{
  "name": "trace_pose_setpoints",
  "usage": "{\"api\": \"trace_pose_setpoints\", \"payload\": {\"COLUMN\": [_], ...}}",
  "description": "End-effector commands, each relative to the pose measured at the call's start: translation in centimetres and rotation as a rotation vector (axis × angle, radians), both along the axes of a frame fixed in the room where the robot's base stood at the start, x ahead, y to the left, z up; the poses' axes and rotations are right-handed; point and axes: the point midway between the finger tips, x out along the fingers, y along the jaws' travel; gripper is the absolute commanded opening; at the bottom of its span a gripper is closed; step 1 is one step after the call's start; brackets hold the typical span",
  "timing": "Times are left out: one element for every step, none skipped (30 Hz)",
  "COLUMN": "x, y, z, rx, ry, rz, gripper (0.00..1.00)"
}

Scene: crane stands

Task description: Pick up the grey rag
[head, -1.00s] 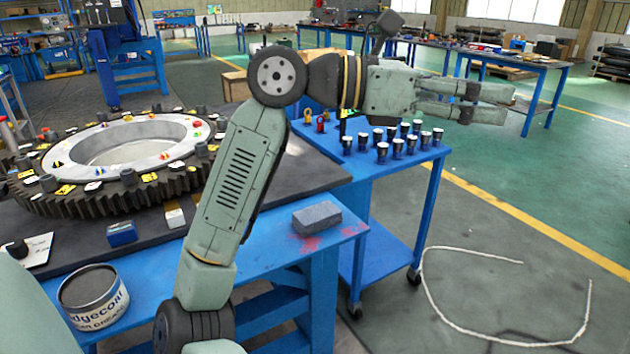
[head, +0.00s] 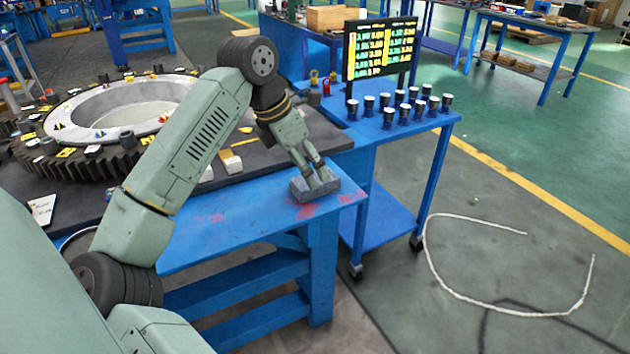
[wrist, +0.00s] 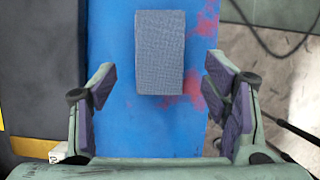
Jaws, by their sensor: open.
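The grey rag (head: 300,190) is a folded rectangular block lying on the blue table near its right front corner. In the wrist view the rag (wrist: 160,52) lies flat on the blue top, between the lines of the two fingers and ahead of their tips. My gripper (head: 318,178) points down at the rag in the head view and overlaps part of it. In the wrist view my gripper (wrist: 160,85) is open and empty, with purple finger pads on both sides. I cannot tell its exact height above the rag.
Red stains mark the blue table (head: 225,215) around the rag. A large gear ring (head: 110,110) sits on the dark mat at left. A blue cart (head: 385,135) with several dark cups and a lit display board (head: 380,50) stands behind right. A white cable (head: 440,285) lies on the floor.

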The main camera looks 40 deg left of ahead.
Motion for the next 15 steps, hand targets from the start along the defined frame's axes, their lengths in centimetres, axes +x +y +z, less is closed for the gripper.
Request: {"api": "trace_pose_setpoints", "payload": {"x": [0.4,0.6,0.9,1.1,1.3,1.5,1.6,1.7,1.8,1.8,1.9,1.9,1.9,1.9,1.9], "y": [-0.2,-0.3,-0.4,-0.5,-0.5,-0.5,-0.6,-0.6,-0.6,-0.6,-0.6,-0.7,-0.6,-0.6,-0.6], "z": [-0.4,-0.8,-1.3,-1.7,-2.2,-2.8,-3.1,-3.4,-3.7,-3.8,-4.0,-4.0,-4.1,-4.1,-4.1], "rx": [-0.004,-0.005,-0.006,-0.005,-0.004,-0.005,-0.004,-0.004,-0.003,-0.003,-0.002,-0.002,-0.002,-0.001,-0.002], "ry": [0.000,0.001,0.001,0.001,0.000,0.001,0.000,0.000,0.000,0.000,0.000,0.000,0.000,-0.001,0.000], "rz": [-0.003,-0.003,-0.002,-0.003,-0.003,-0.002,-0.002,-0.002,-0.001,-0.001,-0.001,-0.001,-0.001,0.000,-0.001], "gripper": [0.69,0.69,0.69,0.69,0.69,0.69,0.69,0.69,0.69,0.69,0.69,0.69,0.69,0.69,0.69]}}
